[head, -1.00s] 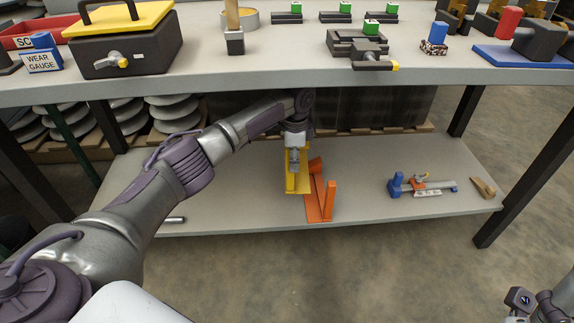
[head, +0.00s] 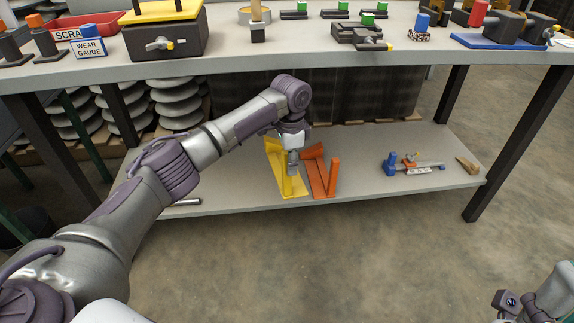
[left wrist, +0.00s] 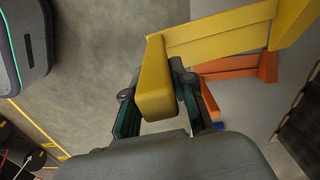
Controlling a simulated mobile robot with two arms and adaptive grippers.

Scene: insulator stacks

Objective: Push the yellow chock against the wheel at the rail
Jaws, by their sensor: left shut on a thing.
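The yellow chock (head: 272,167) is at the front middle of the lower shelf, left of a similar orange chock (head: 318,178). My left gripper (head: 293,163) comes down over it and is shut on its upright part. In the left wrist view the yellow chock (left wrist: 225,32) has its end between the two fingers (left wrist: 158,100). I cannot tell whether its base touches the shelf. My right gripper (head: 520,305) is partly in view at the bottom right, and its fingers are not clear. I see no wheel or rail that I can make out.
The lower shelf (head: 360,155) also holds a blue and orange clamp-like tool (head: 412,164) and a tan wedge (head: 467,165) at right. A metal tube (head: 185,202) lies at its front left. The upper tabletop edge (head: 330,66) overhangs behind my arm. Dark legs flank the shelf.

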